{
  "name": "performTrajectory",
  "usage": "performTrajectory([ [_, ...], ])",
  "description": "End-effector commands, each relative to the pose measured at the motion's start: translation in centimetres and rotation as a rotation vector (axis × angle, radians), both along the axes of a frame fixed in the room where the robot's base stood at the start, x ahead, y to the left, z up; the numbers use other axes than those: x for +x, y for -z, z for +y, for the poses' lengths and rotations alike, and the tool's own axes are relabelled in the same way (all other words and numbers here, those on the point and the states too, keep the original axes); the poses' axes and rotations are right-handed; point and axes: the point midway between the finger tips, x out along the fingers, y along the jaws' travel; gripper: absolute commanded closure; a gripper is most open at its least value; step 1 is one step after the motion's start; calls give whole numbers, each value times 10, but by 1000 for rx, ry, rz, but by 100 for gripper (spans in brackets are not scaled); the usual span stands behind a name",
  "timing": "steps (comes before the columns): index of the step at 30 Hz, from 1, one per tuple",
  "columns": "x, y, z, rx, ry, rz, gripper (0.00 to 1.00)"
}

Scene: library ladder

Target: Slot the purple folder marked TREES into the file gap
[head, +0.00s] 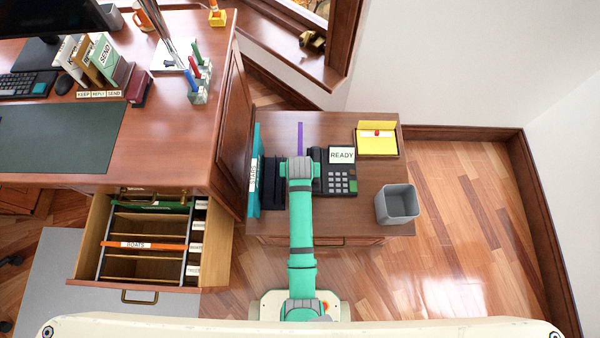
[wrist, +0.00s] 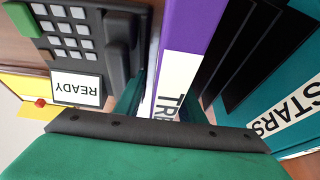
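The purple folder (head: 300,138) stands upright on the side cabinet. In the wrist view the purple folder (wrist: 192,35) shows a white label with "TR" visible, the rest hidden by my gripper. My gripper (head: 300,172) is over its near end, and in the wrist view my gripper (wrist: 165,105) has one finger on each side of the folder. Whether they press on it is unclear. The open drawer (head: 88,245) at the left has metal rails and dividers with gaps between them. It holds an orange BOATS folder (head: 170,246) and a green folder near the back. Small white tags line its right side.
A black stand (head: 270,183) and a teal STARS folder (head: 253,200) stand left of my gripper. A phone (head: 338,180) with a READY card (head: 342,155) stands close on the right. A grey bin (head: 397,203) is further right. The desk's side panel (head: 232,130) rises between cabinet and drawer.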

Motion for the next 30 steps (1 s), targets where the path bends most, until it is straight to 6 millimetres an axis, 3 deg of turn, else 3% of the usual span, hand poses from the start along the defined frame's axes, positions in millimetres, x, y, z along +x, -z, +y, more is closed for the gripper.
performTrajectory([
  [7, 0, 1, 0, 0, 0, 0, 66],
  [11, 0, 1, 0, 0, 0, 0, 98],
  [12, 0, 1, 0, 0, 0, 0, 100],
  [23, 1, -1, 0, 0, 0, -1, 100],
  [30, 1, -22, 0, 0, 0, -3, 100],
])
